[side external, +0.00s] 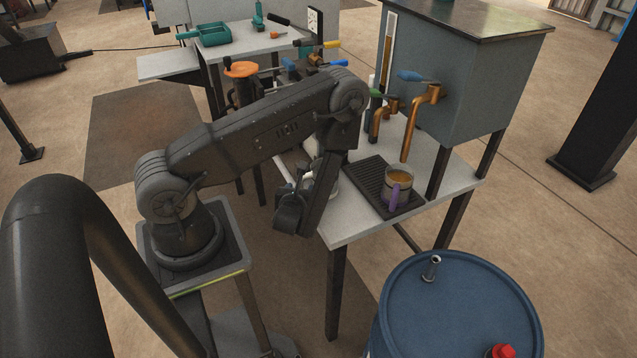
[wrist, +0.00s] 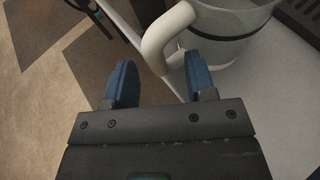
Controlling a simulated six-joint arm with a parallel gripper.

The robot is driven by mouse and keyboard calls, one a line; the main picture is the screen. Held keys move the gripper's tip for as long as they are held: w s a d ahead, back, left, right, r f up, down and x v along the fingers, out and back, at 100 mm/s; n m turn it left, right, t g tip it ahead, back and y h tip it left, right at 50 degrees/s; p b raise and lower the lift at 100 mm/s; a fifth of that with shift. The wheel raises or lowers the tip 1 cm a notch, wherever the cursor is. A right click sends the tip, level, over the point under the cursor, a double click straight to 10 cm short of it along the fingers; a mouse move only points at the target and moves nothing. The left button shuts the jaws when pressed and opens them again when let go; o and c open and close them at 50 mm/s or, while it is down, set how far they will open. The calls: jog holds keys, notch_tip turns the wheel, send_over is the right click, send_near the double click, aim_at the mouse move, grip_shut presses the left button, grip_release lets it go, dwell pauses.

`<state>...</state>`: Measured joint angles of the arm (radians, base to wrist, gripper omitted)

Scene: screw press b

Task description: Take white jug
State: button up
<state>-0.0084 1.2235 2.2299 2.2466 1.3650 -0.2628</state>
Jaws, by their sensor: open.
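The white jug shows in the wrist view, with a clear body (wrist: 232,45), a dark band and a thick white handle (wrist: 163,40) pointing left. My gripper (wrist: 157,85) is open in the wrist view, its two blue-padded fingers spread. The lower end of the handle lies between the fingertips in the picture, and the right fingertip is close to the jug body. I cannot tell whether they touch. In the side external view the jug (side external: 331,183) is mostly hidden behind my arm and gripper at the table's left edge.
A glass mug of amber liquid with a purple handle (side external: 398,190) stands on a black ribbed drip tray (side external: 366,172). Copper taps (side external: 408,135) hang above from a grey tank (side external: 465,85). A blue drum (side external: 455,310) stands in front of the table.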

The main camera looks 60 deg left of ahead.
jog(key=shift+a, duration=0.1)
grip_shut()
dwell(0.4)
